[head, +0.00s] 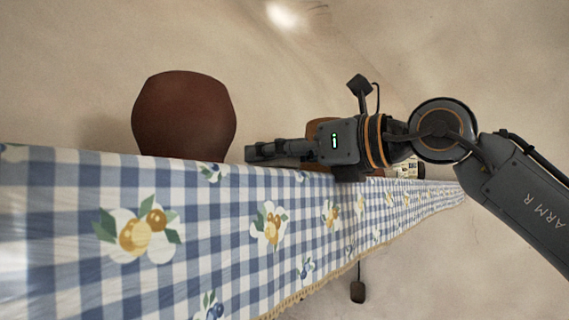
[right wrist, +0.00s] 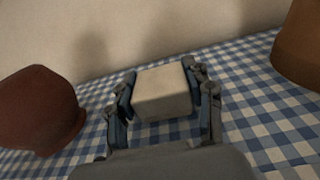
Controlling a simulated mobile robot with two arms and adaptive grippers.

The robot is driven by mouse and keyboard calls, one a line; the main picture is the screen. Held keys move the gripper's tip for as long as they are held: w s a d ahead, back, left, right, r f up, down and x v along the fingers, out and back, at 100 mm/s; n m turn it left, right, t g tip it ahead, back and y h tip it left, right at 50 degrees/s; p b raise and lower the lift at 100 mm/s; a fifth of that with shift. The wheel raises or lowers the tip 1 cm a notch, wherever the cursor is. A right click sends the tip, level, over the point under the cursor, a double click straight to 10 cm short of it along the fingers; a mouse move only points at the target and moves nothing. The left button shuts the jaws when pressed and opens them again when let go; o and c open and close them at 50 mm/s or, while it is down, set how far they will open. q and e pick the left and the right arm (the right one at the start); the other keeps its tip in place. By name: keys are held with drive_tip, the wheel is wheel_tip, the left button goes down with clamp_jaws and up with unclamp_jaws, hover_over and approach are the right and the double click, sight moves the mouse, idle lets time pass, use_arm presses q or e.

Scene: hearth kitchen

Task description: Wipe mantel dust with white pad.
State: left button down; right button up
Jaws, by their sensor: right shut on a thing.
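The white pad (right wrist: 163,92) is a pale block between the fingers of my right gripper in the right wrist view. My right gripper (head: 250,152) is shut on it, over the back edge of a surface covered by a blue-and-white checked cloth (head: 85,190). I cannot tell whether the pad touches the cloth, which also shows under it in the wrist view (right wrist: 258,115). In the head view the pad is hidden by the gripper. I cannot make out any dust. My left gripper is in neither view.
A dark red-brown rounded pot (head: 185,115) stands left of the gripper, also in the wrist view (right wrist: 40,108). A brown pot (right wrist: 300,45) stands at the right. A beige wall (head: 60,70) rises behind. The cloth's front part is clear.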

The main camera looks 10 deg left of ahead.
drive_tip(key=shift+s+a+f+b, duration=0.25)
drive_tip(key=shift+s+b, duration=0.2)
drive_tip(key=shift+s, duration=0.05)
drive_tip(key=shift+s+a+f+b, duration=0.25)
drive_tip(key=shift+s+b, duration=0.15)
drive_tip(key=shift+s, duration=0.1)
drive_tip(key=shift+s+a+r, duration=0.2)
drive_tip(key=shift+s, duration=0.35)
drive_tip(key=shift+s+a+b, duration=0.25)
drive_tip(key=shift+s+b, duration=0.55)
drive_tip(key=shift+b, duration=0.1)
drive_tip(key=shift+s+a+r, duration=0.15)
drive_tip(key=shift+s, duration=0.3)
drive_tip(key=shift+r, duration=0.1)
drive_tip(key=shift+r, duration=0.1)
